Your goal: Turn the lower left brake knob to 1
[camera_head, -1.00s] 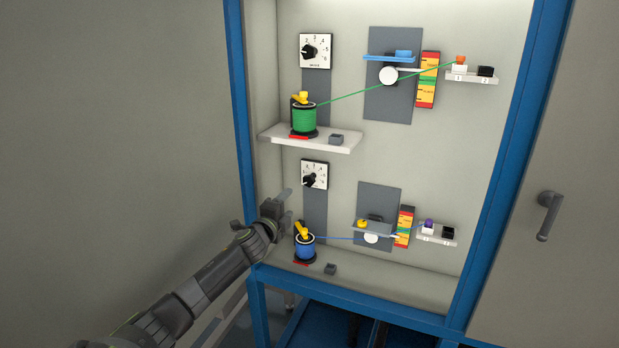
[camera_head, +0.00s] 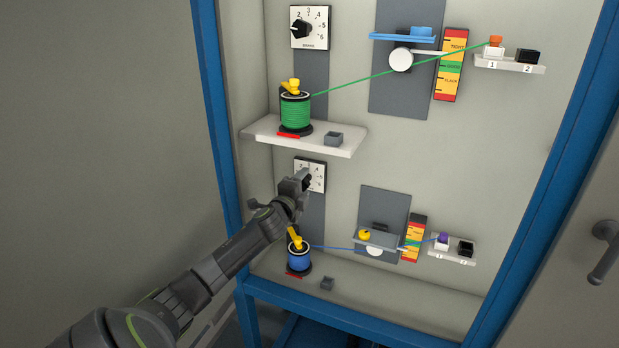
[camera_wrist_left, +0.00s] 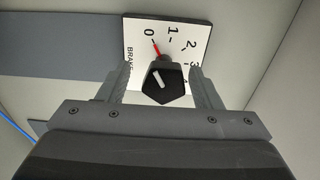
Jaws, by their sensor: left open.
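The lower left brake knob is a black knob (camera_wrist_left: 164,84) on a white dial plate (camera_wrist_left: 135,40) with numbers. In the left wrist view, a red mark lies close to the 0, and the white line on the knob slants up and to the left. In the head view, my gripper covers most of the knob, and part of the dial plate (camera_head: 318,174) shows. My left gripper (camera_head: 303,180) is open in front of the dial. In the wrist view its fingers (camera_wrist_left: 158,78) stand on either side of the knob, with gaps visible. My right gripper is not in view.
The upper brake dial (camera_head: 310,27) is above the white shelf (camera_head: 340,145) with the green spool (camera_head: 296,111). The blue spool (camera_head: 299,259) stands just below my gripper, its cable running right to the lower tension gauge (camera_head: 413,238). The blue frame post (camera_head: 213,110) is at left.

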